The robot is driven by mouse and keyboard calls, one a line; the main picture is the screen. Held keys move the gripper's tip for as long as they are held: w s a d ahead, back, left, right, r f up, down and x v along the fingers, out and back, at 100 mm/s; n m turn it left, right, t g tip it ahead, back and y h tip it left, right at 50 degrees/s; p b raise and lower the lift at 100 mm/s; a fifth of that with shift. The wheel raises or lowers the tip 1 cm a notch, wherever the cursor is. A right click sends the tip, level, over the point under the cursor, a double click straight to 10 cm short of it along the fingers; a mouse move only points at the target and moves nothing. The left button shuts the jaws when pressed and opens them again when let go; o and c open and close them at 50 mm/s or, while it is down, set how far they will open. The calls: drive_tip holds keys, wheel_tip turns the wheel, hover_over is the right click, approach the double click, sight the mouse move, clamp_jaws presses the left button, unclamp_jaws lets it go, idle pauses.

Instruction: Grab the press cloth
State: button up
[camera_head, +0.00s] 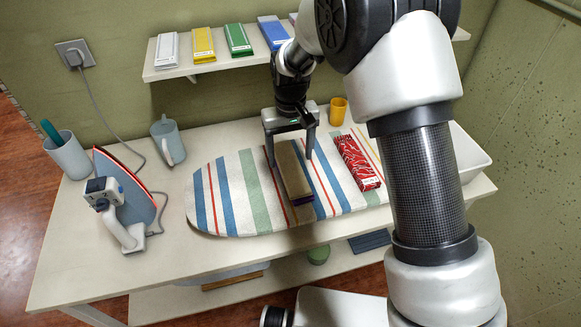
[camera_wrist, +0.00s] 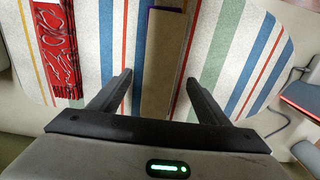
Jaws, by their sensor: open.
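A long brown folded piece (camera_head: 293,176) with a purple underside edge lies on the striped ironing board (camera_head: 232,190); it looks like the press cloth. In the wrist view the brown piece (camera_wrist: 162,60) runs lengthwise between my fingers. My gripper (camera_head: 290,158) is open, above the far end of the brown piece, with one finger on each side of it. In the wrist view my gripper (camera_wrist: 159,80) has clear gaps between both fingers and the piece. A red patterned folded piece (camera_head: 357,163) lies to its right on the board.
An iron (camera_head: 122,205) stands upright at the left with its cord to a wall socket (camera_head: 75,54). A grey-blue mug (camera_head: 167,140), a holder cup (camera_head: 68,155) and a yellow cup (camera_head: 338,111) stand around the board. A shelf (camera_head: 210,69) with coloured boxes hangs behind.

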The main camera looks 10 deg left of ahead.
sight(290, 168)
drive_tip(key=shift+f, duration=1.4)
drive_tip(key=c, duration=1.1)
